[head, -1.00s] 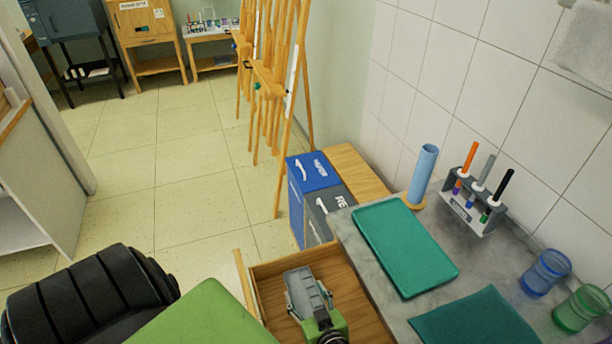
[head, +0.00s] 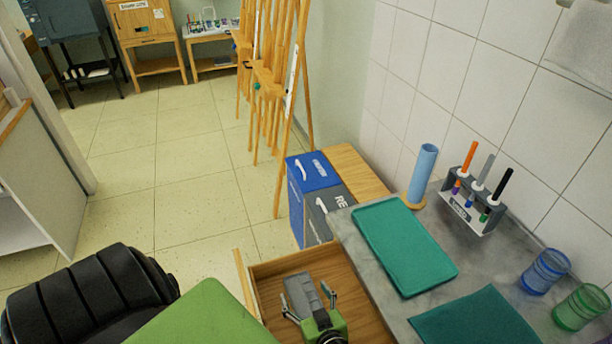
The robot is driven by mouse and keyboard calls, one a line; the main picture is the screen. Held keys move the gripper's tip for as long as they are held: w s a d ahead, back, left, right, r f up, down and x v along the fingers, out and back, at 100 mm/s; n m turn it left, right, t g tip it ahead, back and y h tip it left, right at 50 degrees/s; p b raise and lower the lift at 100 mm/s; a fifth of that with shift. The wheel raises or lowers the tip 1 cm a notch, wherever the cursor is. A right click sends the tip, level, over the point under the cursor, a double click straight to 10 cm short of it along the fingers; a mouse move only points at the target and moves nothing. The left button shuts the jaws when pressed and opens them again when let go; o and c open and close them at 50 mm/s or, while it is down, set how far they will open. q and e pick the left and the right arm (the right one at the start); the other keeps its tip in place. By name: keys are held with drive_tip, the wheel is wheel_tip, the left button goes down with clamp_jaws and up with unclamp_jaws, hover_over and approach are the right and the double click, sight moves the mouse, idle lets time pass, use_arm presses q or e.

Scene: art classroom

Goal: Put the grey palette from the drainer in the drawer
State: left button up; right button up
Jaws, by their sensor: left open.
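The wooden drawer (head: 358,292) stands open below the counter at the bottom centre. The grey palette (head: 303,290) is a small grey piece inside the drawer outline, at my left gripper. My left gripper (head: 307,296) reaches down over the drawer. It is open, with one finger on each side of the palette and gaps between fingers and palette. I cannot tell exactly how the palette rests on the drawer floor. My right gripper is not in view. I cannot identify a drainer in this view.
The grey counter (head: 480,268) holds a teal tray (head: 400,245), a teal mat (head: 475,322), a blue cylinder (head: 423,175), a marker rack (head: 470,205) and blue (head: 544,272) and green (head: 580,307) cups. Blue and grey bins (head: 314,175) stand behind the drawer. Floor at left is clear.

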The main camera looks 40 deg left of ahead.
use_arm(q)
drive_tip(key=b+v, duration=0.1)
drive_tip(key=v, duration=0.2)
drive_tip(key=b+v, duration=0.1)
drive_tip(key=v, duration=0.3)
drive_tip(key=b+v, duration=0.1)
drive_tip(key=v, duration=0.3)
drive_tip(key=shift+r, duration=0.35)
drive_tip(key=shift+s+d+r, duration=0.2)
drive_tip(key=shift+d+r, duration=0.15)
drive_tip(key=shift+d, duration=0.1)
